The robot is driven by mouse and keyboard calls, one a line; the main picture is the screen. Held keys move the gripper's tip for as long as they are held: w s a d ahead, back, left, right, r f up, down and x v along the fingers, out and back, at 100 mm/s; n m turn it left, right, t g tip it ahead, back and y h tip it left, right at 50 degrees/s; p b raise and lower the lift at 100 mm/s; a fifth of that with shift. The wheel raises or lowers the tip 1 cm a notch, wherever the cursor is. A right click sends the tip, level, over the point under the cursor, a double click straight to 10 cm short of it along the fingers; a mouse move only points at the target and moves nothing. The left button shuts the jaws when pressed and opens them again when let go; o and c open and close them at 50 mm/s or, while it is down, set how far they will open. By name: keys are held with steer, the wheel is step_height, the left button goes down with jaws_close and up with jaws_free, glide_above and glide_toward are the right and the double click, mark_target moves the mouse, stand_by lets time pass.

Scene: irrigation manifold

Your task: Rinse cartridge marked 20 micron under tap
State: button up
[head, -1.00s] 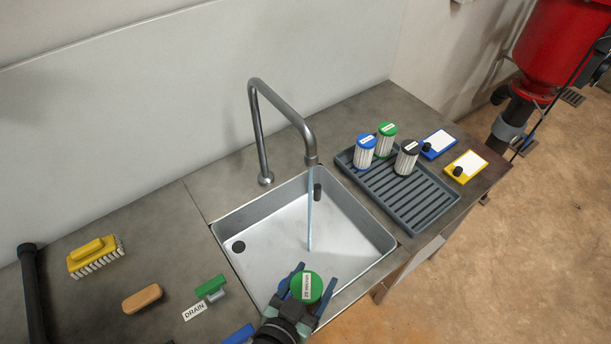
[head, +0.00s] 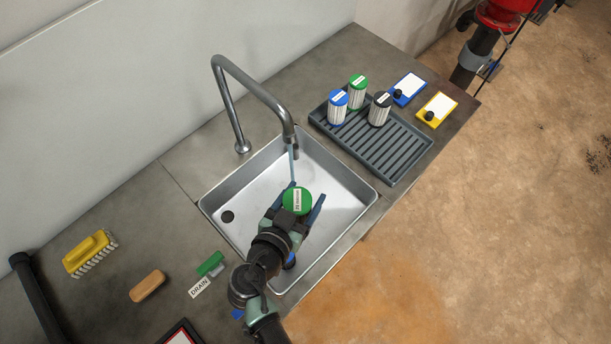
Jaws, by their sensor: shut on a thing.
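My gripper (head: 307,193) is shut on a green-capped cartridge (head: 297,201), one finger on each side, above the sink basin. The cap carries a white label whose small print I cannot read with certainty; the body below the cap is hidden. The grey tap (head: 256,90) arches over the sink (head: 343,222), and a thin water stream (head: 292,160) falls from its spout. The stream passes down just behind the cartridge, near the left fingertip. I cannot tell whether water touches the cartridge.
A dark ribbed tray (head: 398,150) right of the sink holds blue-capped (head: 338,110), green-capped (head: 357,94) and black-capped (head: 379,111) cartridges.

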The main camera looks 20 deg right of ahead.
steer(key=w+d+f+b, duration=0.2)
steer(key=w+b, duration=0.3)
steer(key=w, duration=0.4)
steer(key=shift+w+d, duration=0.2)
steer(key=shift+d, duration=0.1)
steer(key=shift+r, duration=0.1)
steer(key=shift+d, duration=0.15)
stand_by(0.4)
steer(key=shift+s+d, duration=0.2)
steer(key=shift+d, duration=0.25)
steer(key=shift+a, duration=0.1)
steer(key=shift+w+a+b, duration=0.2)
steer(key=shift+a+b, duration=0.3)
steer(key=shift+b, duration=0.15)
steer(key=shift+d, duration=0.15)
